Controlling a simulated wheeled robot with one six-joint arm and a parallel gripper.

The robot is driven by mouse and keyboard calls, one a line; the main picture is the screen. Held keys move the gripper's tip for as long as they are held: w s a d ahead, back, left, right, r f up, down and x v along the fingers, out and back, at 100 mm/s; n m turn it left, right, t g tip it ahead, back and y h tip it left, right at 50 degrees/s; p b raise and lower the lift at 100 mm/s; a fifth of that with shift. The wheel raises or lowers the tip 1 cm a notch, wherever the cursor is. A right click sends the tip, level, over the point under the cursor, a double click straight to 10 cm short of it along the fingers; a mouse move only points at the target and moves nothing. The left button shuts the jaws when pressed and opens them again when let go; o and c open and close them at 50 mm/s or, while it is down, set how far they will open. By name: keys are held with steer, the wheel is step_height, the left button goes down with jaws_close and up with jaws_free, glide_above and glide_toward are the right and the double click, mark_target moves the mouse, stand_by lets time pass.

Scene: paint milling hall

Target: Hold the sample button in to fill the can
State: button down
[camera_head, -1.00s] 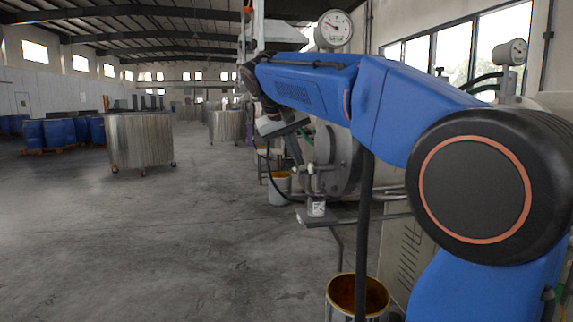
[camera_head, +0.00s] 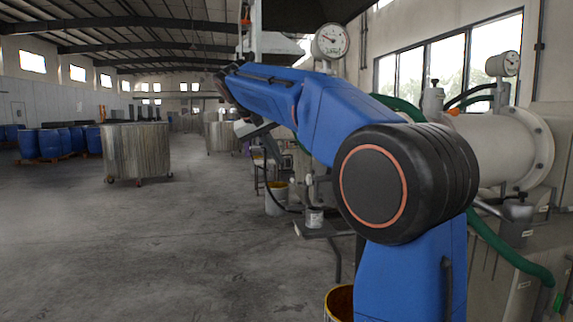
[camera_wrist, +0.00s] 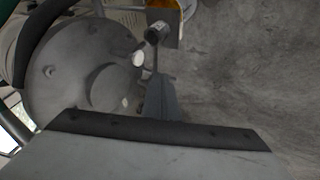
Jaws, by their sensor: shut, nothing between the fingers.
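A small labelled can (camera_head: 314,217) stands on a grey shelf (camera_head: 325,231) beside the mill in the head view. In the wrist view a small dark cylinder (camera_wrist: 155,33), apparently the can, shows at the top. A pale round disc (camera_wrist: 138,58) shows just left of the finger line; I cannot tell for sure whether it is the sample button. My gripper (camera_wrist: 158,78) is shut and empty, pointing up the picture, a little right of the disc. Contact cannot be judged. In the head view my gripper (camera_head: 273,150) is partly hidden behind my arm.
The grey round mill end (camera_wrist: 75,75) fills the left of the wrist view. A yellow-stained bucket (camera_head: 277,200) stands on the floor beyond the shelf, another drum (camera_head: 340,301) nearer. Green hoses (camera_head: 510,250) run at the right. Open floor (camera_head: 170,240) lies left.

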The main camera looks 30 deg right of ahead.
mark_target(309, 180)
steer(key=d+f, duration=0.7)
steer(key=d, duration=0.2)
steer(key=shift+w+f, duration=0.15)
steer(key=shift+w, duration=0.3)
